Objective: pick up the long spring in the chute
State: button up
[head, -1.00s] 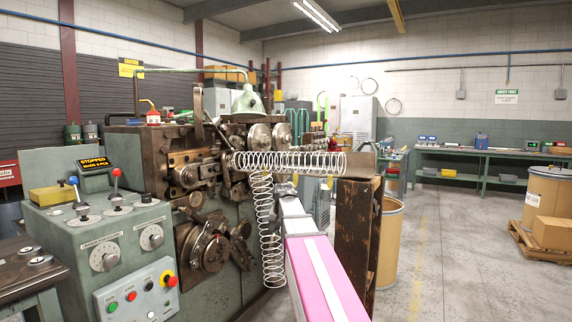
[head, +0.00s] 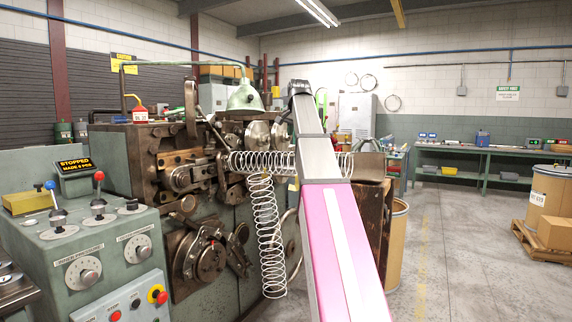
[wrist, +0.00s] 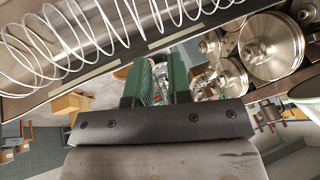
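The long spring (head: 262,162) is a silver coil lying level along the chute (head: 370,166) in the head view. My arm crosses in front of its right part. A second silver spring (head: 267,235) hangs down in front of the machine. My gripper (head: 299,86) is raised above and behind the level spring in the head view; its fingertips are hard to make out there. In the wrist view my gripper (wrist: 157,82) has two green fingers apart, with nothing held between them. Large coils of a spring (wrist: 75,45) and a dark chute edge (wrist: 40,98) cross the wrist view's top.
The coiling machine (head: 150,165) stands close behind and left, with rollers and a green lamp-like hood (head: 245,92). A control panel (head: 95,235) with levers is at the left.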

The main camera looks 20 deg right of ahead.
jog(key=x, duration=1)
jog(key=shift+w+f, duration=0.2)
jog(key=shift+f, duration=0.05)
grip_shut()
